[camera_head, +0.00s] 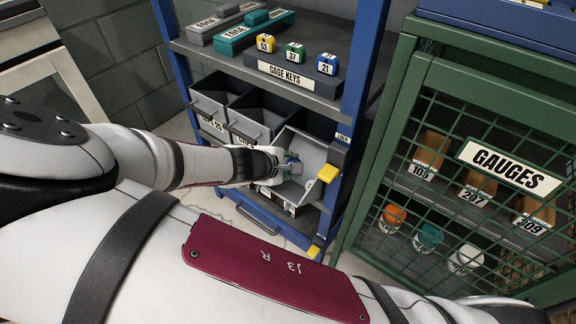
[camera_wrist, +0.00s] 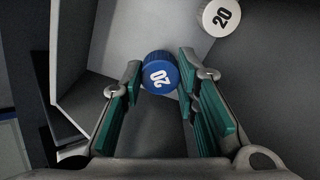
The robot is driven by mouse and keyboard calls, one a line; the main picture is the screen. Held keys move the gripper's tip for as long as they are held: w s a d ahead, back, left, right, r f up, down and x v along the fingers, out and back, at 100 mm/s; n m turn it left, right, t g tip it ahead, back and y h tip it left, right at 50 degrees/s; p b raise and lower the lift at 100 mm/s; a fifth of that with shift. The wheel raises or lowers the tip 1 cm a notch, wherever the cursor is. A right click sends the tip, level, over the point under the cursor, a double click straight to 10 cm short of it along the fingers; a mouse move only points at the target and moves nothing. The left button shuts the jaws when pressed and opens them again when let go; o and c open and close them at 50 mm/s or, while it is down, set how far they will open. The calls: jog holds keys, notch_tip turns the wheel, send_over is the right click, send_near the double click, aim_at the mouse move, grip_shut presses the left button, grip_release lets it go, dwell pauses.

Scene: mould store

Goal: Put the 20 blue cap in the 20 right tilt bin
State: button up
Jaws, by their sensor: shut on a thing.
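My gripper (camera_head: 290,165) reaches into the mouth of the right tilt bin (camera_head: 313,152), which is tipped open in the blue rack. In the wrist view, my gripper (camera_wrist: 162,78) is shut on the blue cap (camera_wrist: 158,76), marked 20, held between the teal fingertip pads. The pale inner wall of the bin (camera_wrist: 140,28) shows behind the cap. In the head view my gripper mostly hides the blue cap, and the bin's front label is partly covered.
Two other grey bins (camera_head: 210,100) stand left of the open one. A yellow piece (camera_head: 327,173) is at the open bin's right edge. The green mesh GAUGES cabinet (camera_head: 400,150) stands close on the right.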

jog(key=shift+b+x, duration=0.55)
jog(key=shift+x, duration=0.5)
jog(key=o, duration=0.9)
jog(key=shift+a, duration=0.1)
